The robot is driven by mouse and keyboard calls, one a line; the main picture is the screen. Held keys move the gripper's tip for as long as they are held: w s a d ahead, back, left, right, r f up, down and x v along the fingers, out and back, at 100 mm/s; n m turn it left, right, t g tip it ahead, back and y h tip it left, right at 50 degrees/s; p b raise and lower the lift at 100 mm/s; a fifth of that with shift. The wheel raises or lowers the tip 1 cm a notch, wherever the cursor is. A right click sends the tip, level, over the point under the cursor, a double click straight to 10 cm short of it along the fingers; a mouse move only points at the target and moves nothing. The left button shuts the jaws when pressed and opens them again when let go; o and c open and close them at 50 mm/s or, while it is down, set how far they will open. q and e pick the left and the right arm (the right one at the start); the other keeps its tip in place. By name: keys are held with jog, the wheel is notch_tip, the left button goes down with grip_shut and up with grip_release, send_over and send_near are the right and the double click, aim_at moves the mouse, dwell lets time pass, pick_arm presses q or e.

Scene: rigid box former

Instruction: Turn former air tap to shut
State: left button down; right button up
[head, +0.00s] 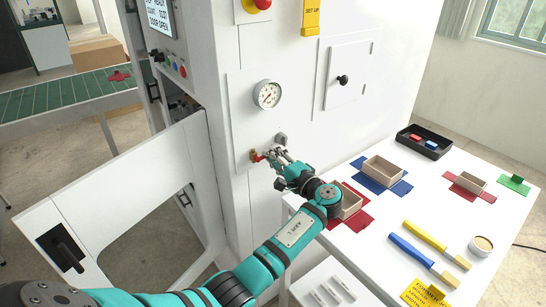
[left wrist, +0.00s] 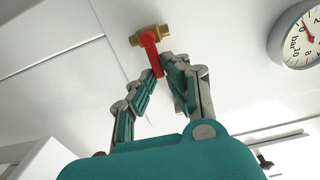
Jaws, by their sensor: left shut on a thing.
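The air tap has a brass body (left wrist: 135,40) and a red lever (left wrist: 152,52), seen in the left wrist view on the white machine panel. The lever stands roughly crosswise to the brass body. My left gripper (left wrist: 164,70) is shut on the free end of the lever, one finger on each side. In the head view the red of the tap (head: 257,157) shows at the tip of my left gripper (head: 270,157), below the gauge. The gripper hides part of the tap there. My right gripper is not in view.
A round pressure gauge (head: 267,94) is above the tap. A small door with a black knob (head: 343,80) is to the right. An open white machine door (head: 125,205) stands at the left. A white table (head: 385,205) with boxes, brushes and a black tray (head: 423,143) stands at the right.

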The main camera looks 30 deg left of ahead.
pick_arm(q)
jog(key=shift+f, duration=0.1)
jog(key=c, duration=1.4)
grip_release()
jog(key=shift+d, duration=0.1)
jog(key=v, duration=1.2)
